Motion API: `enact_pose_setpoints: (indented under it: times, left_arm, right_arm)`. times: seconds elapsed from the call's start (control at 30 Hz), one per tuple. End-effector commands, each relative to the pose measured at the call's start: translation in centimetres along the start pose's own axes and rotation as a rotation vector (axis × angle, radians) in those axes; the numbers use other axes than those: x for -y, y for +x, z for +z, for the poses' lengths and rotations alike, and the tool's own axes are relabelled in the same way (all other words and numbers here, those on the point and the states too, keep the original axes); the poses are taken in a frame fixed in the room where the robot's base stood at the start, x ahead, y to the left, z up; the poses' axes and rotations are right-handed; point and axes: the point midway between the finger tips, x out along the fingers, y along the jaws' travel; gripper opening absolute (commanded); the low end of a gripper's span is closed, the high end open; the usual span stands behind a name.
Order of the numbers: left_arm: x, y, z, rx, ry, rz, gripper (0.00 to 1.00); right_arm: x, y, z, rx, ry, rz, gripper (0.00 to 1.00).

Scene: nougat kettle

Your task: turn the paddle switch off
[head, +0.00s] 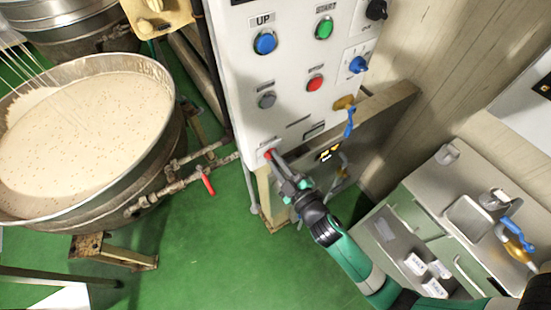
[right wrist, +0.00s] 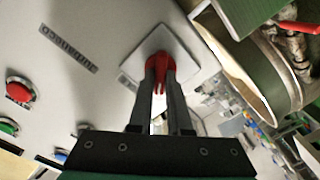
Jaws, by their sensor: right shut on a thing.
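The red paddle switch (head: 268,154) sits at the lower left corner of the white control panel (head: 288,75). In the right wrist view the switch (right wrist: 158,66) is a red knob on a pale square plate (right wrist: 187,55). My right gripper (head: 276,161) reaches it from the lower right. Its two dark fingers (right wrist: 161,84) are shut on the red knob, one on each side. The fingers hide part of the knob. My left gripper is in neither view.
Above the switch are a blue button (head: 265,42), a green button (head: 324,27), a red button (head: 315,83) and a grey button (head: 267,100). A large kettle of pale nougat (head: 90,115) stands at left. A grey counter (head: 470,215) stands at right. Green floor (head: 205,245) lies open below.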

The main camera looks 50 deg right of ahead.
Motion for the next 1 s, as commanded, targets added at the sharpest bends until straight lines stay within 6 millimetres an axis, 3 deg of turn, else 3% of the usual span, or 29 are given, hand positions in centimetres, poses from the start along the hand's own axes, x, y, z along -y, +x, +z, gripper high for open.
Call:
enact_pose_setpoints:
  times: [0.6, 1.0]
  left_arm:
    - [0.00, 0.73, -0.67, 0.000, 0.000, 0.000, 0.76]
    - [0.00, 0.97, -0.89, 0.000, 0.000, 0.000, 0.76]
  right_arm:
    - [0.22, 0.01, -0.01, -0.001, -0.574, 0.000, 0.00]
    - [0.34, 0.01, 0.08, -0.002, -0.812, 0.001, 0.00]
